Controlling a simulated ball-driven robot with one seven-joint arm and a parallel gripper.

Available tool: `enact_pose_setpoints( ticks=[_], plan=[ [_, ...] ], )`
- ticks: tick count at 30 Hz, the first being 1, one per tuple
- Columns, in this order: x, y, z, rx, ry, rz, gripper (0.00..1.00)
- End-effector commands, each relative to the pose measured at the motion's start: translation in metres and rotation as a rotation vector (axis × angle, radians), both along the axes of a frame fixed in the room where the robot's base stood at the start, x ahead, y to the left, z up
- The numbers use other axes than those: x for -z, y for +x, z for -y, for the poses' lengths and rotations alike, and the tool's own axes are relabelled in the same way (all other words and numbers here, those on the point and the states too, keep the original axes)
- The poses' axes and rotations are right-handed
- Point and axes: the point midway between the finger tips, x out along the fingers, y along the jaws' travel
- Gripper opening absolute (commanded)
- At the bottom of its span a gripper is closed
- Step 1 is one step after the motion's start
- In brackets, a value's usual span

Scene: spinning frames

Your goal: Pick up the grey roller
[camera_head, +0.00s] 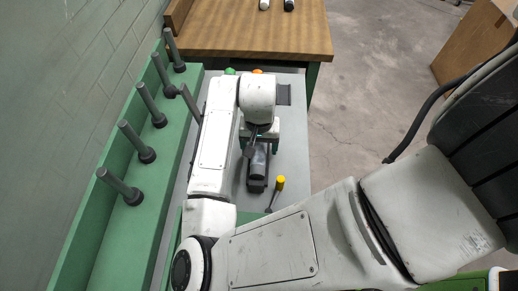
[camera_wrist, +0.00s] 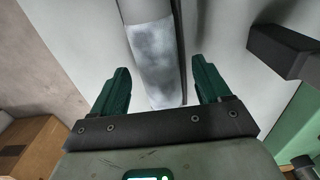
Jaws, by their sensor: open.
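In the wrist view a grey cylinder with a mottled dark patch, which looks like the grey roller (camera_wrist: 153,55), comes down from the top edge and ends between my fingertips. A dark strip runs along its right side. My gripper (camera_wrist: 160,85) is open, with a green finger on either side of the roller's near end and a gap at each side. Nothing is held. In the head view my gripper (camera_head: 259,145) is over the grey table, and a dark grey piece, likely the same roller (camera_head: 258,168), shows just below it. My wrist hides its far end.
A green rail (camera_head: 125,225) with several upright grey spindles (camera_head: 140,141) runs along the left wall. A yellow-knobbed lever (camera_head: 279,184) stands close at the right. A wooden table (camera_head: 250,35) is behind. The floor at right is open before a wooden crate (camera_head: 475,45).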

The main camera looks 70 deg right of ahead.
Motion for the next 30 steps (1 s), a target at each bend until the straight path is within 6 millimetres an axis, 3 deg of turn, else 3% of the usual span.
enact_pose_setpoints(
  ticks=[5, 25, 30],
  plan=[
    [0.0001, 0.0001, 0.0000, 0.000, 0.000, 0.000, 0.77],
    [-0.0004, 0.0002, -0.0001, -0.001, 0.000, 0.000, 0.12],
    [-0.0006, 0.0002, -0.0001, -0.001, 0.000, 0.000, 0.11]
  ],
)
